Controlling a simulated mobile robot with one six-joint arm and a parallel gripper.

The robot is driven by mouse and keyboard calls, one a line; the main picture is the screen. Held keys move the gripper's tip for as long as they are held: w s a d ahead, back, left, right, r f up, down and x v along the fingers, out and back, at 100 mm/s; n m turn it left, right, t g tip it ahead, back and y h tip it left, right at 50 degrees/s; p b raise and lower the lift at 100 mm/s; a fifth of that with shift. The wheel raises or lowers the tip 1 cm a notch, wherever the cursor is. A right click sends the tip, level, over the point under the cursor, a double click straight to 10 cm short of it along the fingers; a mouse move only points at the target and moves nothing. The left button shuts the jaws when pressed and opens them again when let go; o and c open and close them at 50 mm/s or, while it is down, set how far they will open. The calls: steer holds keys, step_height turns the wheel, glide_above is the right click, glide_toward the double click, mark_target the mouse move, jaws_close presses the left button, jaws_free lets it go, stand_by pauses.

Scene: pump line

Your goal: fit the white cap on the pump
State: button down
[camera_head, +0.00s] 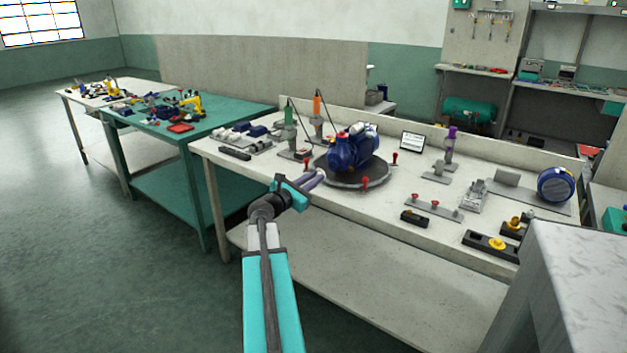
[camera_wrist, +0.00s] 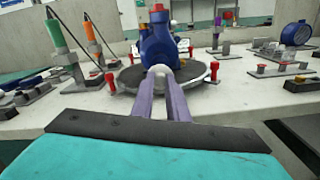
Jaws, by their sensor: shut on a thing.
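The blue pump (camera_head: 352,150) stands on a dark round turntable (camera_head: 350,179) on the white workbench. It also shows in the wrist view (camera_wrist: 158,40), straight ahead. My gripper (camera_head: 316,180) reaches over the bench's front edge, just in front of and left of the turntable. In the wrist view, its two purple fingers (camera_wrist: 162,98) close together on the white cap (camera_wrist: 160,70). The cap appears in front of the pump's lower body. The fingers and cap hide part of the turntable, and I cannot tell whether the cap touches the pump.
Red pegs (camera_head: 365,183) stand around the turntable. A green-handled tool (camera_head: 289,115) and an orange-handled tool (camera_head: 317,106) stand on the left. Fixtures and a blue round housing (camera_head: 556,184) sit on the right. A pale block (camera_head: 580,270) rises at the front right.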

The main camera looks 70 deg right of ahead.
steer(key=shift+x, duration=3.1)
steer(key=shift+s+d, duration=0.1)
steer(key=shift+d, duration=0.3)
stand_by(0.4)
steer(key=c, duration=1.6)
jaws_free()
steer(key=shift+c, duration=0.2)
steer(key=v, duration=0.6)
steer(key=shift+a, duration=0.1)
steer(key=v, duration=1.3)
steer(key=shift+a, duration=0.3)
